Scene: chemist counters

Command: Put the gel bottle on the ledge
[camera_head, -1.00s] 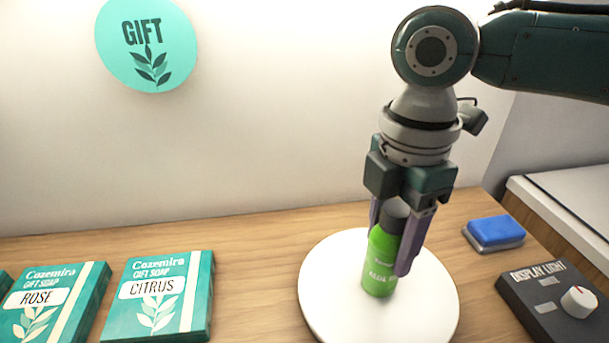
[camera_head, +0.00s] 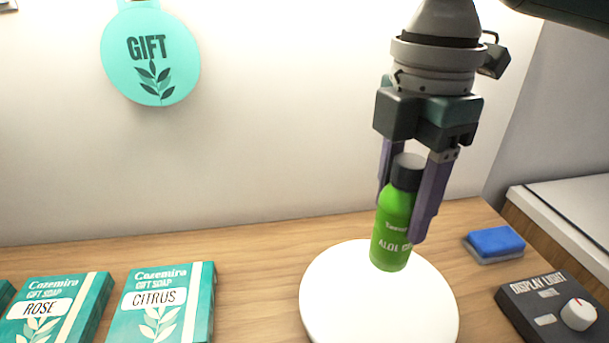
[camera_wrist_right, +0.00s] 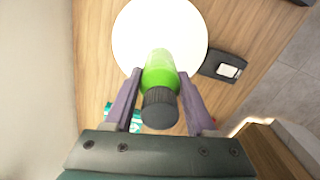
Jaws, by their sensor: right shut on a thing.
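The gel bottle (camera_head: 394,228) is bright green with a dark cap and "ALOE" lettering. My right gripper (camera_head: 410,205) is shut on it, one purple finger on each side. The bottle hangs nearly upright, slightly tilted, above the white round stand (camera_head: 335,300). In the right wrist view the bottle (camera_wrist_right: 160,75) sits between the fingers of the right gripper (camera_wrist_right: 160,100), cap towards the camera, with the white disc beyond it. No ledge can be clearly made out in these views. My left gripper is not in view.
Teal soap boxes, ROSE (camera_head: 55,308) and CITRUS (camera_head: 160,303), lie at the left of the wooden counter (camera_head: 250,235). A blue sponge (camera_head: 495,243) and a display light control box (camera_head: 550,305) are at the right. A round GIFT sign (camera_head: 150,85) hangs by the wall.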

